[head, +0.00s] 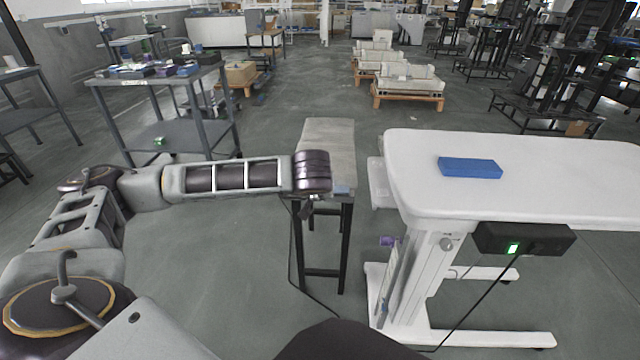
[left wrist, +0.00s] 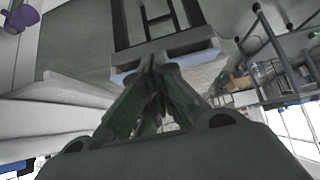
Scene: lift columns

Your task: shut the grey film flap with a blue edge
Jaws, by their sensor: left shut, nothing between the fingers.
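A long grey sheet-like top (head: 327,135) lies on a narrow dark-legged stand in the middle of the head view. A pale blue strip (head: 342,189) shows at its near end; I take this as the flap with the blue edge. Whether it lies fully flat is unclear. My left gripper (head: 307,210) is at this near end, pointing down, partly hidden by its wrist. In the left wrist view, the gripper's green-grey fingers (left wrist: 155,75) are together and empty. They overlap the grey and pale blue edge (left wrist: 190,47); contact cannot be told. My right gripper is not in view.
A white lift table (head: 420,200) with a blue block (head: 470,167) stands close on the right. Its black control box (head: 524,239) has a hanging cable. A grey cart (head: 160,85) with small items stands at back left. Floor between cart and stand is clear.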

